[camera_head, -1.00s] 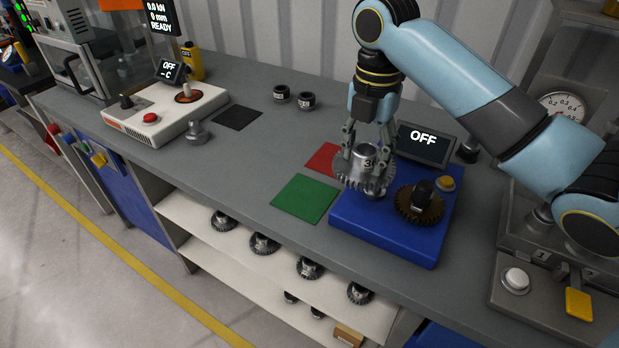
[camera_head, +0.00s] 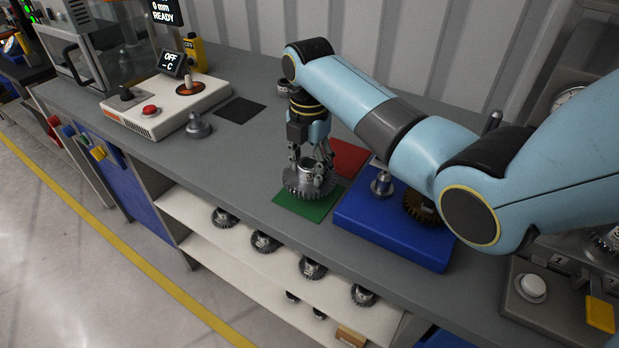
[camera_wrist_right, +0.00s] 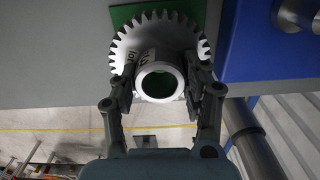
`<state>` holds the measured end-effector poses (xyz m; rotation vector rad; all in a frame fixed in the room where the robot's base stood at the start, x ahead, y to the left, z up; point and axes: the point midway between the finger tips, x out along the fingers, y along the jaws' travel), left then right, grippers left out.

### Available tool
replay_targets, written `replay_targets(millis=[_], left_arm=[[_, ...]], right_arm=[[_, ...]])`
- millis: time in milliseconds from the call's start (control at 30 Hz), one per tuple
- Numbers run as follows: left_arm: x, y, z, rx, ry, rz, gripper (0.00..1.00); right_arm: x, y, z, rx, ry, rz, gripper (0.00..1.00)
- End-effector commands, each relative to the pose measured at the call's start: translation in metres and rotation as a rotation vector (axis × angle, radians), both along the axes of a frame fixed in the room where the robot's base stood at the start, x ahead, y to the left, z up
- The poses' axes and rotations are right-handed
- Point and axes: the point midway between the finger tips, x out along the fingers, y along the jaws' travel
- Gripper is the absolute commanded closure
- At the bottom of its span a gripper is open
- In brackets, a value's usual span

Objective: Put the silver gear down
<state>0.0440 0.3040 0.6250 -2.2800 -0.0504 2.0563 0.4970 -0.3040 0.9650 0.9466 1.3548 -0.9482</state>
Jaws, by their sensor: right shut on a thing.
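The silver gear (camera_head: 303,188) is a toothed wheel with a raised hollow hub. My right gripper (camera_head: 312,170) is shut on its hub. In the head view the gear is over the green square (camera_head: 298,209); I cannot tell whether it touches it. In the right wrist view the gear (camera_wrist_right: 124,50) sits between my two fingers (camera_wrist_right: 160,85), with the green square (camera_wrist_right: 127,13) behind it. My left gripper is not in view.
A blue block (camera_head: 385,227) with a silver post (camera_head: 382,184) and a dark gear (camera_head: 418,207) stands to the right. A red square (camera_head: 350,157) lies behind. A white control box (camera_head: 168,104) stands at left. Several gears rest on the shelf (camera_head: 190,215) below.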

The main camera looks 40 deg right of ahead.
Motion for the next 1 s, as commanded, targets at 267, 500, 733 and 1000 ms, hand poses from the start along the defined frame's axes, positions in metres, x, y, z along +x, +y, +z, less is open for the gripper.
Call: replay_targets(millis=[267,500,733,1000], left_arm=[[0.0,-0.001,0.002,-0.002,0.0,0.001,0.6],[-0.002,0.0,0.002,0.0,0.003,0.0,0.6],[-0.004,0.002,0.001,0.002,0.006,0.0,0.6],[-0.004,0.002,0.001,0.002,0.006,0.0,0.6]], right_arm=[[0.0,0.0,-0.035,0.001,0.0,-0.001,0.82],[0.0,0.0,-0.037,0.0,-0.001,-0.001,0.82],[-0.001,0.0,-0.04,0.001,0.0,-0.001,0.43],[-0.001,0.0,-0.04,0.001,0.0,-0.001,0.3]])
